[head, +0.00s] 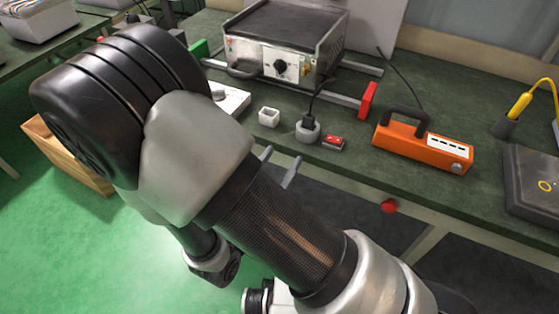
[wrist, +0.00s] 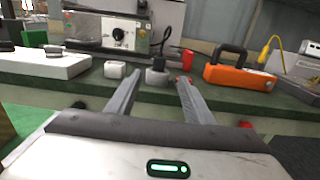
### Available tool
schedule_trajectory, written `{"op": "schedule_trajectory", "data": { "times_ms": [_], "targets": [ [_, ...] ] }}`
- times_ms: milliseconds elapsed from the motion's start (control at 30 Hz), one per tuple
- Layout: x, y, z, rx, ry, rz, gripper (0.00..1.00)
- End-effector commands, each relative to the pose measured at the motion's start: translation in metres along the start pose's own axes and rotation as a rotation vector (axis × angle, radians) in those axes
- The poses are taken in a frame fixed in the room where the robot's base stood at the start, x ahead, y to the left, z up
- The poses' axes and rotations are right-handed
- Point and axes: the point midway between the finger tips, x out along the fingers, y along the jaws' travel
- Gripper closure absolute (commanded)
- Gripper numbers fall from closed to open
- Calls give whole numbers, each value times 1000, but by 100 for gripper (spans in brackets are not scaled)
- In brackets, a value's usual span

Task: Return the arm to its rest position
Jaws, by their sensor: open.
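My gripper (head: 279,161) shows in the head view just in front of the workbench's front edge, partly hidden behind my arm. Its two grey fingers are spread apart. In the wrist view the open gripper (wrist: 160,80) points toward the bench, with nothing held between the fingers. Beyond the fingertips stands a round grey socket (head: 307,131) with a black plug and cable; it also shows in the wrist view (wrist: 157,76). My arm fills the middle of the head view, bent, and hides part of the bench and floor.
A wooden crate (head: 68,155) stands on the green floor at left.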

Motion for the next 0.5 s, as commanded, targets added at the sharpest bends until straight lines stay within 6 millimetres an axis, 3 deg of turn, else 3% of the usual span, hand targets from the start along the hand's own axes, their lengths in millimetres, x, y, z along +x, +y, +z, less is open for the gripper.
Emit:
{"op": "schedule_trajectory", "data": {
  "times_ms": [500],
  "targets": [
    [5, -7, 5, 21, 6, -37, 53]
  ]
}}
